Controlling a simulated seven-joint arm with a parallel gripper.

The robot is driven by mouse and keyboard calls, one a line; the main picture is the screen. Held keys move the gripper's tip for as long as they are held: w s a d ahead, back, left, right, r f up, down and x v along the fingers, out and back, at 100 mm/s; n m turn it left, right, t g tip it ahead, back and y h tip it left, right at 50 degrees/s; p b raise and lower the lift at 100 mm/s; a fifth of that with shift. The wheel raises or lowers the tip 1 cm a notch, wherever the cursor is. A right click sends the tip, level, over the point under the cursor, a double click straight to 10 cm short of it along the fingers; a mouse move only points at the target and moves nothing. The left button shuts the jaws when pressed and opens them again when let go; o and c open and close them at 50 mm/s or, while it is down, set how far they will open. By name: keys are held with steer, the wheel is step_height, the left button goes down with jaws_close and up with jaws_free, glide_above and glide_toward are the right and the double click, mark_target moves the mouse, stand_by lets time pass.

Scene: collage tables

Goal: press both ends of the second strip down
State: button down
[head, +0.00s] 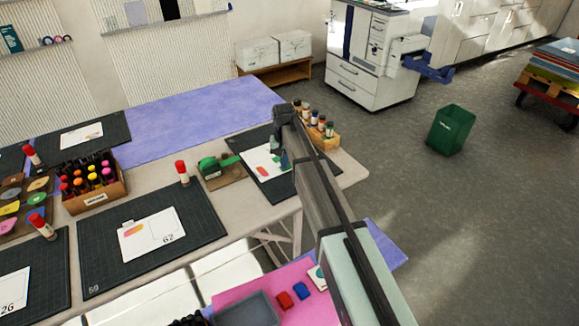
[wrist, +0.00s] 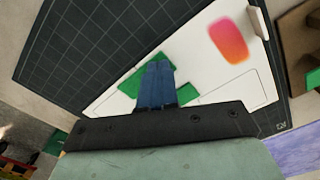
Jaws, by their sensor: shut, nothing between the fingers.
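My gripper (head: 285,160) is shut and empty, pointing down over the white card (head: 262,166) on a dark cutting mat. In the wrist view its blue fingers (wrist: 156,88) are pressed together over the card (wrist: 205,70). Green strip pieces show on both sides of the fingers: one green piece (wrist: 133,84) to the left and another green piece (wrist: 188,95) to the right. The fingers hide the part between, so I cannot tell whether these are one strip or two, or whether the fingertips touch. A pink-orange rounded shape (wrist: 229,41) lies on the card.
A wooden box of small bottles (head: 318,130) stands close behind my gripper. A glue stick (head: 182,173) and a box of markers (head: 93,183) are further left. A green bin (head: 451,130) is on the floor.

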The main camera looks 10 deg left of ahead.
stand_by(0.4)
steer(key=shift+r, duration=3.55)
steer(key=w+d+r, duration=0.1)
steer(key=w+d, duration=0.3)
steer(key=shift+s+a+f, duration=0.15)
steer(key=shift+f, duration=1.45)
steer(key=shift+s+a+f, duration=0.1)
steer(key=shift+s+f, duration=0.05)
steer(key=shift+f, duration=1.45)
steer(key=shift+f, duration=0.85)
steer(key=shift+r, duration=3.5)
